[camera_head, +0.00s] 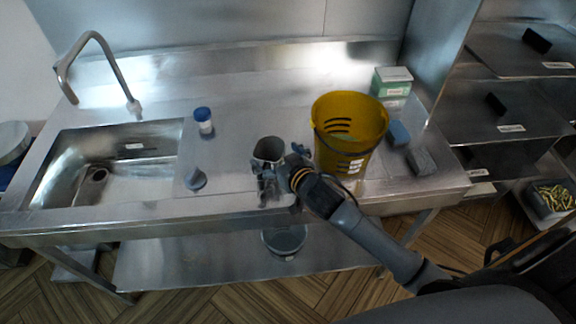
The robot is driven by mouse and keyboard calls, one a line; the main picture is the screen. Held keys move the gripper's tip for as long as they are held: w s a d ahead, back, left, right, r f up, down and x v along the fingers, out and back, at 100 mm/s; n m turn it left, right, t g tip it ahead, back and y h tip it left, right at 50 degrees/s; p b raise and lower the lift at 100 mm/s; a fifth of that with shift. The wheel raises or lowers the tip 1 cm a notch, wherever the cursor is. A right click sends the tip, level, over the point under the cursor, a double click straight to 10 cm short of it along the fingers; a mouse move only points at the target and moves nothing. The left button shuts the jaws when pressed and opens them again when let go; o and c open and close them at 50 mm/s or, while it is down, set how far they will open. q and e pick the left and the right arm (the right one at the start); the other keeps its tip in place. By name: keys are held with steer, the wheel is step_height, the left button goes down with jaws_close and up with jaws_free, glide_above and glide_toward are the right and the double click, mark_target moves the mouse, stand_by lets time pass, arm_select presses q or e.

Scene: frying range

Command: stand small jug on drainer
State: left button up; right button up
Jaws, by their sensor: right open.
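A small grey metal jug (268,150) stands upright on the steel counter, left of the yellow bucket. My right gripper (268,186) is at the near side of the jug, by the counter's front edge, with its jaws open. It overlaps the jug's lower part in this view, so I cannot tell whether they touch. The flat steel surface beside the sink (222,150) may be the drainer; no separate rack shows. My left gripper is out of view.
The yellow bucket (347,118) stands close to my right wrist. A blue-capped bottle (204,121) and a small grey object (195,179) are left of the jug. The sink (75,178) is further left. Sponges (398,134) and a green-white box (391,82) sit right.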

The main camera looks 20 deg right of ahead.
steer(key=b+v, duration=0.1)
steer(key=v, duration=0.9)
steer(key=s+f+g+h, duration=0.1)
steer(key=s+f+g, duration=0.5)
steer(key=s, duration=0.5)
steer(key=s+f+g+h, duration=0.1)
steer(key=s+f+g, duration=0.3)
steer(key=s+f, duration=0.5)
step_height(320, 180, down, 25)
steer(key=s+g+b, duration=0.2)
steer(key=s+d+f, duration=0.2)
steer(key=s+f, duration=0.6)
steer(key=s+d+f+n, duration=0.1)
steer(key=s+d+f, duration=0.1)
steer(key=s+f, duration=0.7)
steer(key=shift+f+g+b, duration=0.35)
steer(key=shift+g+b, duration=0.05)
steer(key=shift+b, duration=0.05)
